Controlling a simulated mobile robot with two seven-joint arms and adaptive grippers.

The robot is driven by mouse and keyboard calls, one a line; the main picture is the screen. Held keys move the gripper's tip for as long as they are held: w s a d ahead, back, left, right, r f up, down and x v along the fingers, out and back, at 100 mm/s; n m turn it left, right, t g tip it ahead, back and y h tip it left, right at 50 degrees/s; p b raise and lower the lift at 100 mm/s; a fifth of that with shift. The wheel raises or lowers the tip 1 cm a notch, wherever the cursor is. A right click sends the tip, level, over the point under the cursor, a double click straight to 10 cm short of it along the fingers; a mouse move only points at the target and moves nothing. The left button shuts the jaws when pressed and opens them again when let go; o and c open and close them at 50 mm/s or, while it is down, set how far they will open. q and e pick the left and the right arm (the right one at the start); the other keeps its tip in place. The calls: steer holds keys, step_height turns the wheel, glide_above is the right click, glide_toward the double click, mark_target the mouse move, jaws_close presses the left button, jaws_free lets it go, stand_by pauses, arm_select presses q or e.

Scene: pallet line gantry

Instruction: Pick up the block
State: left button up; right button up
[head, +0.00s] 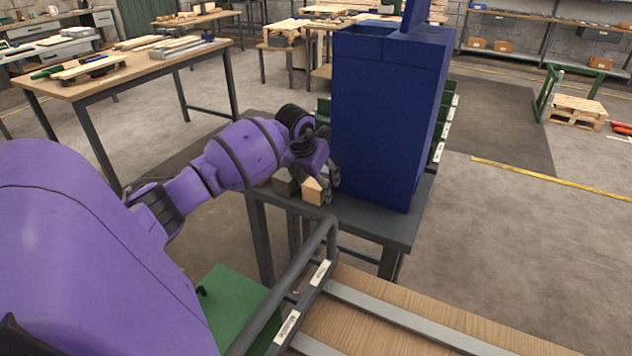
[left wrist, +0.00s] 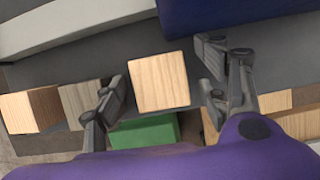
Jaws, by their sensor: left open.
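A light wooden block (head: 313,191) stands on a dark table beside a tall blue box. In the left wrist view the block (left wrist: 158,82) shows its square pale face between the two fingers. My left gripper (head: 318,180) is at the block, and its fingers partly cover it in the head view. The left wrist view shows the gripper (left wrist: 160,88) open, with a gap between each finger and the block. Whether the fingertips are level with the block or above it is hard to tell. My right gripper is in neither view.
The tall blue box (head: 378,115) stands close to the right of the block on the dark table (head: 385,228). A greyish block (left wrist: 80,98), another wooden block (left wrist: 30,108) and a green piece (left wrist: 145,130) lie near my fingers. A railed cart (head: 440,318) stands in front.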

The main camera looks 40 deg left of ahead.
arm_select(q)
steer(key=shift+f, duration=0.15)
steer(key=c, duration=1.3)
steer(key=shift+w+r, duration=0.1)
steer(key=shift+r, duration=0.55)
steer(key=s+d+r, duration=0.3)
steer(key=r, duration=0.1)
steer(key=s+d+r, duration=0.6)
steer(key=d+r, duration=0.1)
steer(key=shift+s+d+r+b, duration=0.1)
steer(key=shift+s+r+b, duration=0.25)
steer(key=shift+b, duration=0.05)
